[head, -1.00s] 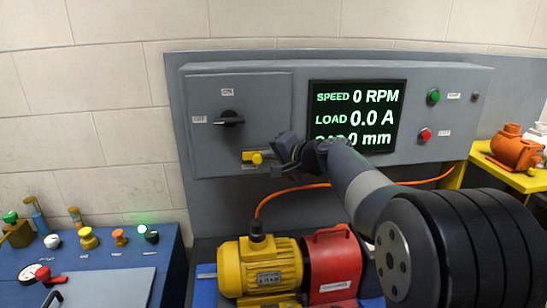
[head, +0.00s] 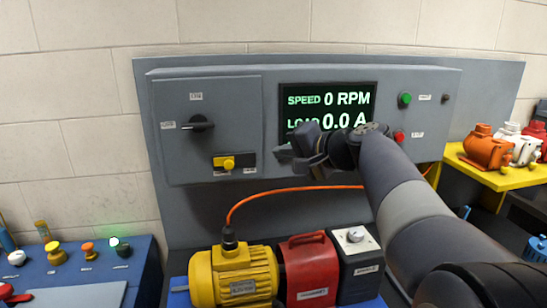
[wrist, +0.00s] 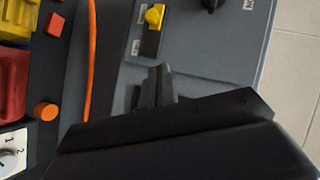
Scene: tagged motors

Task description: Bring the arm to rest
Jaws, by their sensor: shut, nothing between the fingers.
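My gripper (head: 296,150) is shut and empty in front of the grey control panel (head: 270,190). It hides the lower part of the display (head: 355,97), which reads 0 RPM and 0.0 A. In the wrist view my gripper (wrist: 160,80) appears dark against the panel. The panel carries a black rotary switch (head: 199,123) with a horizontal handle and a yellow switch (head: 228,163) below it. The yellow switch also shows in the wrist view (wrist: 154,17), apart from the fingers.
A yellow motor (head: 236,278), a red unit (head: 309,272) and a grey box with a dial (head: 358,268) stand below the panel. An orange cable (head: 290,189) loops above them. A blue bench (head: 130,255) is at left, a yellow shelf with motors (head: 505,180) at right.

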